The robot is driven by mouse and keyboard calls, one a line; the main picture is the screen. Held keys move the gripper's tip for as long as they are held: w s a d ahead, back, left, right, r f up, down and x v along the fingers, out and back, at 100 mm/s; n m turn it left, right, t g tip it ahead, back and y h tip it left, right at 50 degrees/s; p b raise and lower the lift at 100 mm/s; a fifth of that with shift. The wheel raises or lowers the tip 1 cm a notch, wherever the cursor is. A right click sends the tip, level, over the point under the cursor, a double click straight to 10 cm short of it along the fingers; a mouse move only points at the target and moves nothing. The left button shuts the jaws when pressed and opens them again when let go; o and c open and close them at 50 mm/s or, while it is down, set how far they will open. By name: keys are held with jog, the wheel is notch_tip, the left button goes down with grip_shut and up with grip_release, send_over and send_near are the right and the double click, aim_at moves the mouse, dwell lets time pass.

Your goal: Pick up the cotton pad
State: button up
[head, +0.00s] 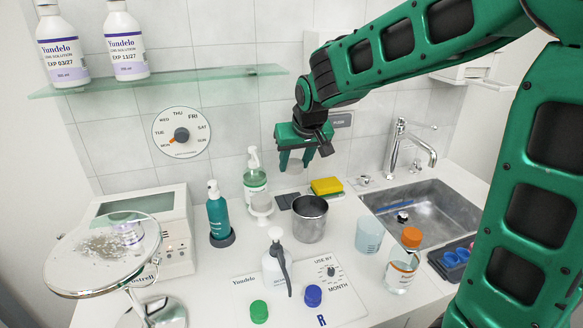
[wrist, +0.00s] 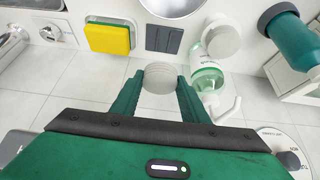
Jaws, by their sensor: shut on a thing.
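My gripper (head: 296,164) hangs above the back of the counter, in front of the tiled wall. In the wrist view my gripper (wrist: 158,84) has its two green fingers on either side of a small, round, whitish cotton pad (wrist: 160,74). The pad has ridged, layered-looking edges, so I cannot tell whether it is one pad or several. It shows pale between the fingertips in the head view (head: 294,168), held clear of the counter. A white stand with a round top (head: 261,203) is on the counter below and to the left.
A green-labelled pump bottle (head: 254,178), steel pot (head: 310,222), dark flat pads (head: 285,201) and yellow sponge (head: 326,185) are near below. A teal bottle (head: 219,212) is left, the sink (head: 440,215) right. A glass shelf (head: 170,80) juts out at upper left.

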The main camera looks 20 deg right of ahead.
jog(key=s, duration=1.7)
jog(key=shift+s, duration=0.2)
jog(key=o, duration=0.5)
jog(key=c, duration=0.4)
